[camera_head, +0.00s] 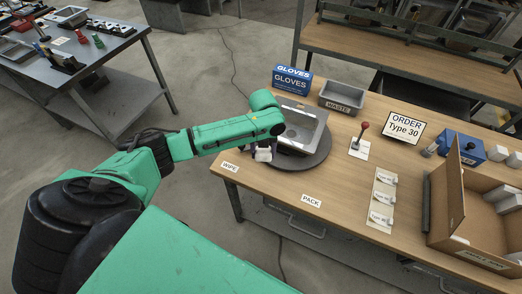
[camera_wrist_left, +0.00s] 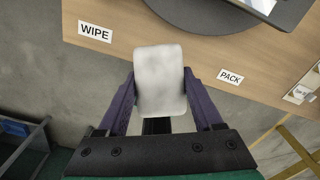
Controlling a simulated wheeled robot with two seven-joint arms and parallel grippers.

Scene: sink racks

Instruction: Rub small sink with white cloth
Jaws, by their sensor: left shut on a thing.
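The small sink (camera_head: 303,128) is a grey metal basin resting on a dark round turntable (camera_head: 312,160) at the table's left part. Its edge also shows at the top of the left wrist view (camera_wrist_left: 262,5). My left gripper (camera_head: 262,151) is in front of the turntable, near the table's front left edge. It is shut on the white cloth (camera_wrist_left: 160,80), a pale folded pad held between its two purple fingers. The cloth (camera_head: 263,155) is apart from the sink in the head view. My right gripper is not in view.
A WIPE label (camera_head: 230,167) and a PACK label (camera_head: 311,201) lie along the front edge. A blue gloves box (camera_head: 291,82) and a grey waste bin (camera_head: 342,98) stand behind the sink. A red-knobbed lever (camera_head: 361,136) and an open cardboard box (camera_head: 450,205) are to the right.

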